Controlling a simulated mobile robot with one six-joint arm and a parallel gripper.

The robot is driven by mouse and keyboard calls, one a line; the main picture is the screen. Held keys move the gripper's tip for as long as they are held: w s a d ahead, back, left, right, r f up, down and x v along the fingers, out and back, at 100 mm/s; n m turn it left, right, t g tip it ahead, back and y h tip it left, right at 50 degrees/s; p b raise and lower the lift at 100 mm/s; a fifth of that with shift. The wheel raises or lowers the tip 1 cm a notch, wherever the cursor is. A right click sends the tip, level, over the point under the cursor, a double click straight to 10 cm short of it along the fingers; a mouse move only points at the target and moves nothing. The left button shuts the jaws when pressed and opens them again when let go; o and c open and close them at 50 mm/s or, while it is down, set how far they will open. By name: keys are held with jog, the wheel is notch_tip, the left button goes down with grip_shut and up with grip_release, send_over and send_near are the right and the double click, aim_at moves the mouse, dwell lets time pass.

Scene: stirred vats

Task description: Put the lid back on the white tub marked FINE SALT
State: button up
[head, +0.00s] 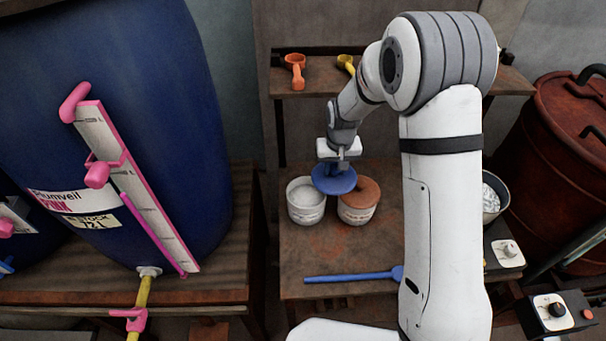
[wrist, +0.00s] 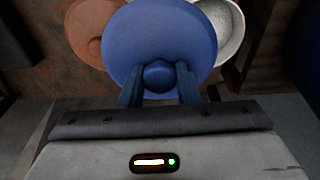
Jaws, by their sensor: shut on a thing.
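My gripper (head: 338,160) is shut on the knob of a round blue lid (head: 335,184) and holds it above the two tubs. In the wrist view the blue lid (wrist: 160,38) fills the middle, its knob between my gripper's fingers (wrist: 158,78). An open white tub (head: 306,214) with white contents stands at left on the bench; its label is too small to read. A second white tub (head: 357,216) with an orange-brown top stands close at its right. The lid hangs over the gap between them and partly hides both.
The tubs stand on a wooden bench (head: 300,250). A blue long-handled tool (head: 350,277) lies across its front. Orange (head: 295,68) and yellow (head: 346,64) scoops rest on the shelf behind. A large blue vat (head: 120,120) stands at left. A metal bucket (head: 493,197) is right, partly behind my arm.

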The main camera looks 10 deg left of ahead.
jog(key=a+n+b, duration=0.1)
jog(key=a+b, duration=0.1)
jog(key=a, duration=0.6)
notch_tip(320, 180, down, 7)
jog(key=b, duration=0.3)
jog(key=shift+s+r, duration=0.2)
jog(key=shift+s, duration=0.15)
jog(key=shift+d+f+b, duration=0.1)
jog(key=shift+f+b, duration=0.05)
jog(key=shift+b, duration=0.6)
dwell(1.6)
dwell(0.4)
jog(key=o, duration=1.5)
jog(key=shift+w+r, duration=0.1)
jog(key=shift+r, duration=0.1)
